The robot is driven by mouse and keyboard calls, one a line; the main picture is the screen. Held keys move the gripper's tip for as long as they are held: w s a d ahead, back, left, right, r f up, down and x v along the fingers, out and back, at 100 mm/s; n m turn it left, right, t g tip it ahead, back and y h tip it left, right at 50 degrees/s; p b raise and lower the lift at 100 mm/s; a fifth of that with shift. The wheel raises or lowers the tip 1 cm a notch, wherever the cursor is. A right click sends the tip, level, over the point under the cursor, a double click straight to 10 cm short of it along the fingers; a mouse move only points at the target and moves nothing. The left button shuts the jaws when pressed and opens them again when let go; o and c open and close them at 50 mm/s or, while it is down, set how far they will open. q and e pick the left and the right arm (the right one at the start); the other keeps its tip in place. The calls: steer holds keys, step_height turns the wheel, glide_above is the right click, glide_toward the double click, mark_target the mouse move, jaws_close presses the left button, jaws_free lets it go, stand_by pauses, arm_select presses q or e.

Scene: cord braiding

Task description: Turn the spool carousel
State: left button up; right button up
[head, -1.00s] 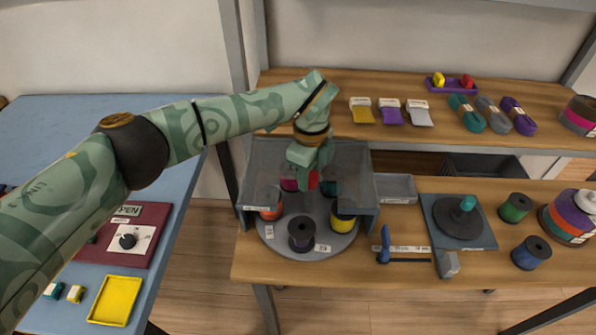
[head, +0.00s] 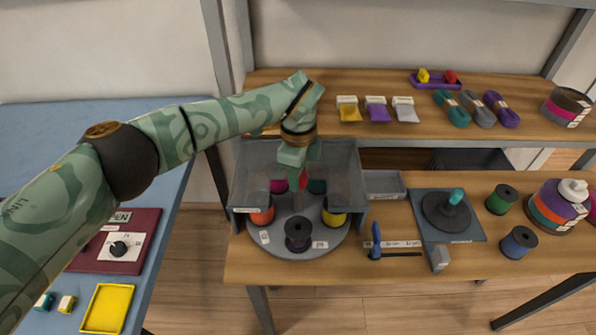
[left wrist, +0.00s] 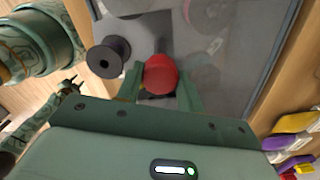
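The spool carousel (head: 272,236) is a round grey turntable inside a grey see-through housing (head: 247,165). Its spools are orange (head: 262,214), black (head: 298,235), yellow (head: 334,217), magenta (head: 277,185) and teal (head: 317,186). A red knob (head: 303,179) stands near its middle. My left gripper (head: 301,172) reaches down from above. In the left wrist view its fingers (left wrist: 160,88) lie on both sides of the red knob (left wrist: 161,74) and appear closed on it. At the left of that view, a small forked end of my other arm (left wrist: 68,86) shows; its opening is unclear.
Right of the housing are a grey tray (head: 384,186), a dark stand (head: 449,212), a blue-handled tool (head: 376,240) and loose green (head: 501,200) and blue (head: 519,242) spools. A shelf behind holds yarn packets. A blue table (head: 50,130) stands left.

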arm_select(q)
steer(key=o, duration=0.4)
step_height(320, 180, up, 16)
steer(key=shift+r+p, duration=0.15)
steer(key=shift+p, duration=1.1)
